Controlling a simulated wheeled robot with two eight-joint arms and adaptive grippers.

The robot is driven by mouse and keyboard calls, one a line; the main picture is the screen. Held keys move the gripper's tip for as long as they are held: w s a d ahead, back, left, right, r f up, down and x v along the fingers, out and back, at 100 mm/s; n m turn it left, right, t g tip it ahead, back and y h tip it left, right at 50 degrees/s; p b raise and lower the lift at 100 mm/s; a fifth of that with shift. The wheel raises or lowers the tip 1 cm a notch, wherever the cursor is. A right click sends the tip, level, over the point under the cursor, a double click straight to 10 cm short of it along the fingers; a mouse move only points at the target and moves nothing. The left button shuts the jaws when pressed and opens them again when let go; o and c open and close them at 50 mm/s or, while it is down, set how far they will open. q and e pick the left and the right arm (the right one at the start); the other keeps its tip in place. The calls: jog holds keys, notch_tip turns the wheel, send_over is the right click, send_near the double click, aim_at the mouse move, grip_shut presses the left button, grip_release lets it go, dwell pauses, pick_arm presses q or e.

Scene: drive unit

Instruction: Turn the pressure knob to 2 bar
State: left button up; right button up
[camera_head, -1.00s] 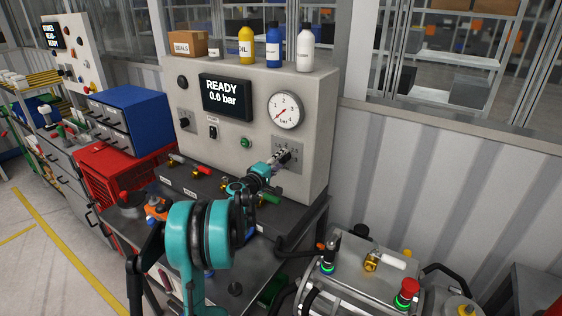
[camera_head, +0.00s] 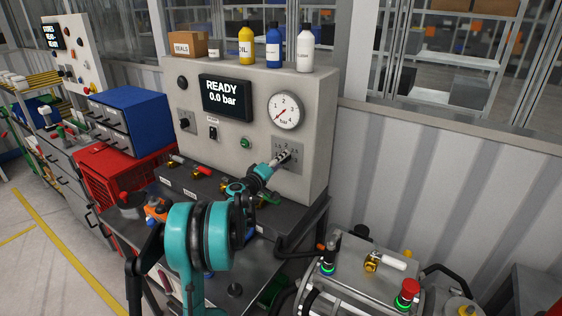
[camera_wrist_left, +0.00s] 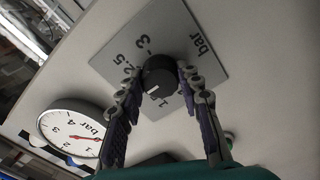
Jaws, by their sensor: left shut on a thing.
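The pressure knob (camera_wrist_left: 159,76) is a round black knob on a grey scale plate in the left wrist view. Its white mark points down and a little left there, near the printed 1; part of the scale is hidden by a finger. My left gripper (camera_wrist_left: 160,70) is shut on the knob, one finger on each side. In the head view the left gripper (camera_head: 283,158) reaches the scale plate (camera_head: 292,147) and hides the knob. The display (camera_head: 226,98) reads READY 0.0 bar. The gauge (camera_head: 286,110) needle points low left, near zero. My right gripper is not in view.
Bottles and a SEALS box (camera_head: 187,44) stand on top of the panel. A green button (camera_head: 245,143) and switches are left of the plate. A cart with a red button (camera_head: 408,289) stands at lower right. A blue drawer cabinet (camera_head: 130,120) is at left.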

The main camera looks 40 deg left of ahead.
pick_arm(q)
jog(key=o, duration=1.2)
jog(key=shift+c, duration=0.2)
jog(key=s+d, duration=0.1)
jog(key=s, duration=1.1)
jog(key=shift+d, duration=0.2)
